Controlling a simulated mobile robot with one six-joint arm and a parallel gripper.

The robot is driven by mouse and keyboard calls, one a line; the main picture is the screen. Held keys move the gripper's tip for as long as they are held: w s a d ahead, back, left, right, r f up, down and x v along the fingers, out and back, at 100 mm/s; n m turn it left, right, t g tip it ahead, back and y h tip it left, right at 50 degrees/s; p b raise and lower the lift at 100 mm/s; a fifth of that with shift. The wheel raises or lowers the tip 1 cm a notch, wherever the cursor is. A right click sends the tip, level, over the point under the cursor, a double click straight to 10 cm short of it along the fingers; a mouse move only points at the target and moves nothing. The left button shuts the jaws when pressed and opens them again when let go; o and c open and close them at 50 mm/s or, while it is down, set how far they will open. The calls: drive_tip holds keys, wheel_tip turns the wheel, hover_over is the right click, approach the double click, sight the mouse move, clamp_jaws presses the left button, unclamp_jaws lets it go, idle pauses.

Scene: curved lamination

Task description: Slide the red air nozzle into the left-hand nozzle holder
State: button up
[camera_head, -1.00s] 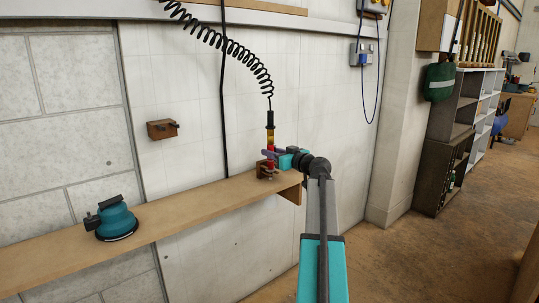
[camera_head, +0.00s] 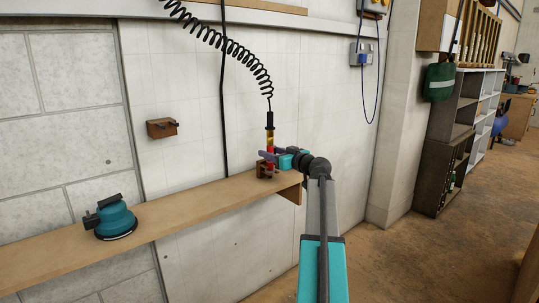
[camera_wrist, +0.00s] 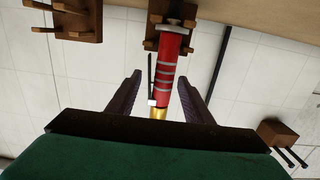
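The red air nozzle (camera_wrist: 172,68) stands upright, with a brass part (camera_wrist: 159,112) at its hose end. In the wrist view, which is upside down, its far end meets a brown wooden holder (camera_wrist: 151,40) at the shelf, seemingly between the holder's prongs; exact depth is hard to tell. In the head view this holder (camera_head: 261,171) sits at the shelf's right end, below the nozzle (camera_head: 270,154). My gripper (camera_wrist: 159,79) is open, its dark fingers on either side of the nozzle, with a visible gap at the left finger. A second holder (camera_wrist: 78,24) shows at the upper left.
A coiled black hose (camera_head: 240,54) hangs to the nozzle. A wooden block with dark pegs (camera_head: 162,128) is on the wall to the left; it shows in the wrist view (camera_wrist: 274,133) too. A teal sander (camera_head: 112,218) stands on the shelf (camera_head: 185,213).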

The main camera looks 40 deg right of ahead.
drive_tip(key=shift+f, duration=0.1)
drive_tip(key=shift+s, duration=0.1)
drive_tip(key=s+a+r+p, duration=0.1)
drive_tip(key=s+p, duration=0.1)
drive_tip(key=s, duration=1.1)
drive_tip(key=shift+s+a, duration=0.15)
drive_tip(key=shift+s, duration=0.15)
